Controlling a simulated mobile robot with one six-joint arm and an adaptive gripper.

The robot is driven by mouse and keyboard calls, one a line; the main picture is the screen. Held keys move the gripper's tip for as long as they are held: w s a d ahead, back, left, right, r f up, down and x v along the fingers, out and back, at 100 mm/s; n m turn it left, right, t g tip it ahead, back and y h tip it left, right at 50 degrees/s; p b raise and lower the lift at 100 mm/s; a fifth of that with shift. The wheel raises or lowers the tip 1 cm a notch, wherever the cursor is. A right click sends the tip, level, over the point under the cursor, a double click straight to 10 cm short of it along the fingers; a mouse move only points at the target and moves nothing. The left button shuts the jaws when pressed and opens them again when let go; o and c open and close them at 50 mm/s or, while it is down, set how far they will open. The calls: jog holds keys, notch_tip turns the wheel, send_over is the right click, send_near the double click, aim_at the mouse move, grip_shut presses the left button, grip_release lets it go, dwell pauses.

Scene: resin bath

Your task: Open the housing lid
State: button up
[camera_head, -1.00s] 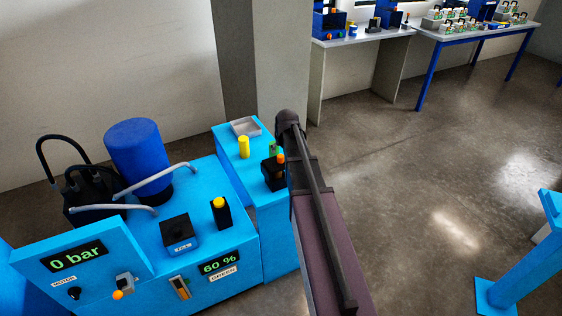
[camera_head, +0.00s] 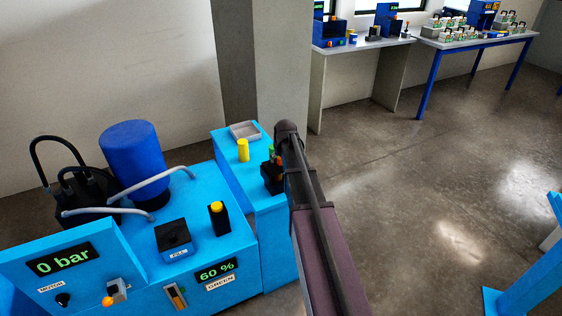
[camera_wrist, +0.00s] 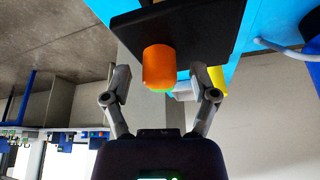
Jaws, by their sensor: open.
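A small black housing (camera_head: 272,178) stands on the blue cabinet beside my arm in the head view, with an orange knob (camera_head: 279,161) and a green piece on top. In the wrist view, a flat black part (camera_wrist: 190,28) carries the orange knob (camera_wrist: 159,66), with a green piece partly hidden behind it. My gripper (camera_wrist: 161,82) is open, its two fingers on either side of the orange knob with gaps on both sides. I cannot tell where the lid's edge is. My fingers are not visible in the head view.
A yellow cylinder (camera_head: 243,150) and a grey tray (camera_head: 245,131) sit on the same blue cabinet (camera_head: 224,164). Left of it stands a blue machine with a black fill box (camera_head: 173,238), hoses and a blue tank (camera_head: 133,158). Open floor (camera_head: 410,200) lies to the right.

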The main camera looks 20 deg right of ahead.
grip_shut()
dwell(0.3)
jog(key=shift+d, duration=0.15)
